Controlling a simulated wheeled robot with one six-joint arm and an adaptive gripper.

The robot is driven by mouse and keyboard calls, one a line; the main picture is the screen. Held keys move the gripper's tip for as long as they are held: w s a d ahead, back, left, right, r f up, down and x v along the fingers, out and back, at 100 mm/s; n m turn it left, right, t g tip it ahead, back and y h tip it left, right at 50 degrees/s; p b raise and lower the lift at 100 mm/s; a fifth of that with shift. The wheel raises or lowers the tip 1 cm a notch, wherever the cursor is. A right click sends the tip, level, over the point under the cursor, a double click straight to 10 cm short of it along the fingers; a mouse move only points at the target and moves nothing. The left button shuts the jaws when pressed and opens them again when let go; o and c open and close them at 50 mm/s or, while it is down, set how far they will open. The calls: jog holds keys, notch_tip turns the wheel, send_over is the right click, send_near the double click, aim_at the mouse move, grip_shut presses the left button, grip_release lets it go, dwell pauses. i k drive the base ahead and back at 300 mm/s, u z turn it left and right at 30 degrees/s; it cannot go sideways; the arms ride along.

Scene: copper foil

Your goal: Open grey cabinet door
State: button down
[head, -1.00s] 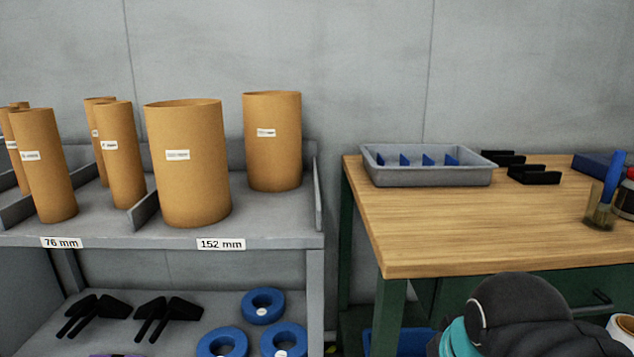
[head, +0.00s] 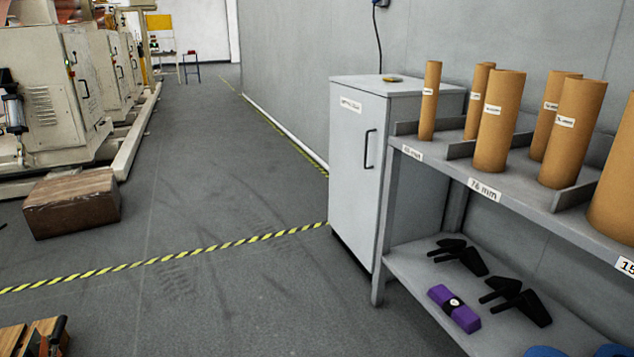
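The grey cabinet (head: 420,150) stands against the wall, right of the middle of the head view. Its door (head: 355,185) is shut and faces left and toward me. The door has a white label near its top and a dark vertical bar handle (head: 369,148) on its right side. A small yellowish round object (head: 392,79) lies on the cabinet top. My gripper is not in this view.
A grey shelf (head: 530,200) with cardboard tubes stands directly right of the cabinet. Its lower board holds black parts and a purple block (head: 454,308). Open floor (head: 240,290) with yellow-black tape (head: 170,258) lies left of the cabinet. A wrapped brown box (head: 72,203) sits near machines.

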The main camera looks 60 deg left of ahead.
aim_at(359, 119)
jog(key=u, duration=2.45)
jog(key=i, duration=2)
jog(key=z, duration=0.35)
